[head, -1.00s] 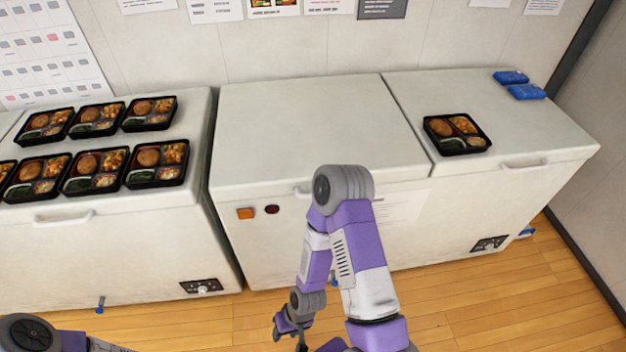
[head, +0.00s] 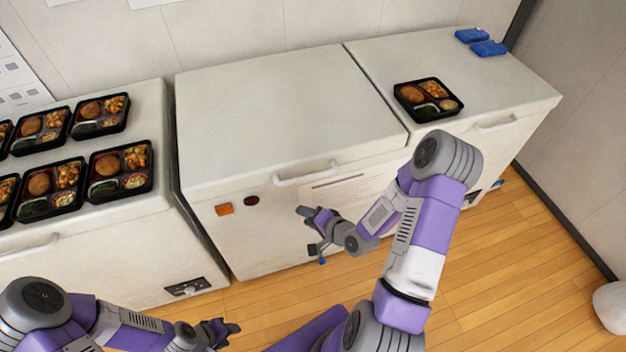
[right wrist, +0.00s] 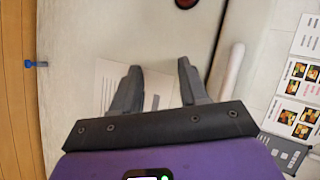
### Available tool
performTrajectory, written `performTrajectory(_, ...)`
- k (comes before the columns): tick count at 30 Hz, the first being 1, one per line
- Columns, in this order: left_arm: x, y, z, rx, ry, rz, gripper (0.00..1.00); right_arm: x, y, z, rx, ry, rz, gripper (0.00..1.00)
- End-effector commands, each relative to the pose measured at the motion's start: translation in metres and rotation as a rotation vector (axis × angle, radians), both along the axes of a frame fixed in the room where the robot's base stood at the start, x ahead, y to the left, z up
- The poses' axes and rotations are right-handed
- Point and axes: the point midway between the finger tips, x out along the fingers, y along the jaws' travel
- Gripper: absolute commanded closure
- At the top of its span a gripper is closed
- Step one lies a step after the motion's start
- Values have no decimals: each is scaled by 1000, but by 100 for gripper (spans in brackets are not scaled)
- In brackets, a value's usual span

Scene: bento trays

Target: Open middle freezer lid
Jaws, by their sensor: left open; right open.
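The middle freezer has a closed white lid (head: 280,110) with a white bar handle (head: 306,173) at its front edge. The handle also shows in the right wrist view (right wrist: 226,72), to the right of the fingers. My right gripper (head: 308,228) is open and empty, in front of the freezer's front face and below the handle, apart from it. In the right wrist view its two fingers (right wrist: 160,84) point toward the front face. My left gripper (head: 232,332) is open and empty, low at the front left over the floor, away from the freezer.
Several bento trays (head: 121,170) sit on the left freezer's lid. One bento tray (head: 428,99) and two blue packs (head: 488,47) sit on the right freezer's lid. The middle lid's top is clear. Wooden floor (head: 500,245) lies open in front.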

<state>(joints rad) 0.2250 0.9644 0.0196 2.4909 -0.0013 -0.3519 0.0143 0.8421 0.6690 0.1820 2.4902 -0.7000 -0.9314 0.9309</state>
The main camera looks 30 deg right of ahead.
Motion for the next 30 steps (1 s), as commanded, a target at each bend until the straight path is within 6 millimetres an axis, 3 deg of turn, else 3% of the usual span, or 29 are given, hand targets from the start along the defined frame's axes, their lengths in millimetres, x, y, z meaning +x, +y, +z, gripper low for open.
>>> performTrajectory(1, 0, 0, 0, 0, 0, 0, 57, 1, -22, 18, 49, -66, -66, 56)
performTrajectory(3, 0, 0, -1, 0, 0, 0, 57, 1, -41, 41, 122, -149, -122, 56)
performTrajectory(9, 0, 0, -1, 0, 0, 0, 57, -4, -65, 76, 245, -272, -175, 56)
performTrajectory(13, 0, 0, -5, 0, 0, 0, 57, 7, -64, 77, 262, -285, -175, 56)
performTrajectory(24, 0, 0, -16, 0, 0, 0, 57, 59, -55, 67, 260, -283, -177, 56)
performTrajectory(30, 0, 0, -17, 0, 0, 0, 57, 68, -54, 66, 259, -280, -179, 56)
